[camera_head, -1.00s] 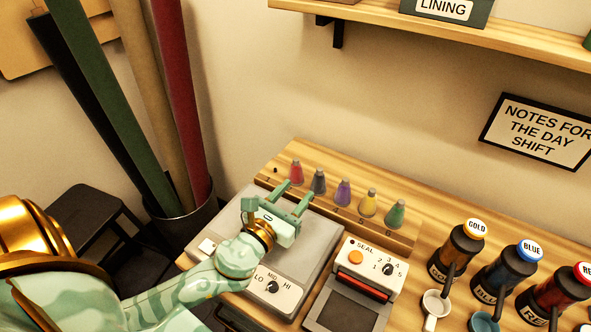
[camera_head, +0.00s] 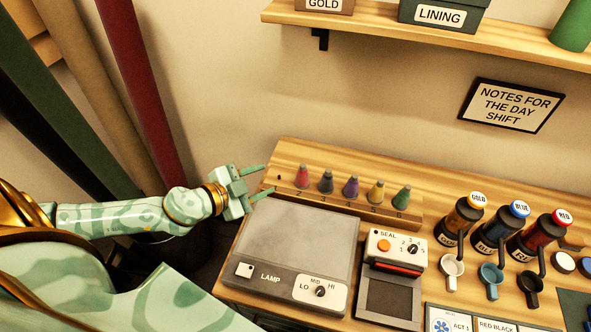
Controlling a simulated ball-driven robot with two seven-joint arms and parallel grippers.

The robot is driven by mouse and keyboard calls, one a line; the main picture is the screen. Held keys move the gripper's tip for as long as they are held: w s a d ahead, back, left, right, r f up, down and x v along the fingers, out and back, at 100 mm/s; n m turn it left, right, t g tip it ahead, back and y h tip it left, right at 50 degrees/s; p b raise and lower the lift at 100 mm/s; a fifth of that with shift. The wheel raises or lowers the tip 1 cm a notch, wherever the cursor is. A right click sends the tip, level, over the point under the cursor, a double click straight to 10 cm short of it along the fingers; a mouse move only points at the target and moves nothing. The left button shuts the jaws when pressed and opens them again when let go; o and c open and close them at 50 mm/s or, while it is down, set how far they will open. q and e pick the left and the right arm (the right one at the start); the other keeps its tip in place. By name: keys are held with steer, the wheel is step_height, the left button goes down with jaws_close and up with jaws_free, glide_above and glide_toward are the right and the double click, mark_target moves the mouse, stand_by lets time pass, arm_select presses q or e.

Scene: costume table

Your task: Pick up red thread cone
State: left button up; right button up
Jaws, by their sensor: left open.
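The red thread cone (camera_head: 302,177) stands upright at the left end of a wooden rack (camera_head: 410,216), in a row with other cones. My left gripper (camera_head: 268,180) is open and empty, with its fingers pointing right toward the red cone. Its fingertips are a short way left of the cone and apart from it. My right gripper is not in view.
Dark blue (camera_head: 327,181), purple (camera_head: 351,187), yellow (camera_head: 376,192) and green (camera_head: 402,198) cones stand right of the red one. A grey lamp box (camera_head: 300,245) and a seal device (camera_head: 395,260) sit in front. Dye bottles (camera_head: 497,235) stand right. Fabric rolls (camera_head: 140,85) rise at left.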

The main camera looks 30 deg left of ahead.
mark_target(300, 168)
arm_select(q)
steer(key=w+d+f+n, duration=0.1)
steer(key=w+f+n, duration=0.1)
steer(key=w, duration=0.2)
steer(key=w+d+f+n, duration=0.2)
steer(key=w+n, duration=0.1)
steer(key=w, duration=0.2)
steer(key=w+d+f+n+b, duration=0.1)
steer(key=w+d+f+n, duration=0.1)
steer(key=w, duration=0.3)
steer(key=shift+w+d, duration=0.15)
steer(key=shift+w, duration=0.1)
steer(key=shift+r, duration=0.1)
steer(key=c, duration=0.9)
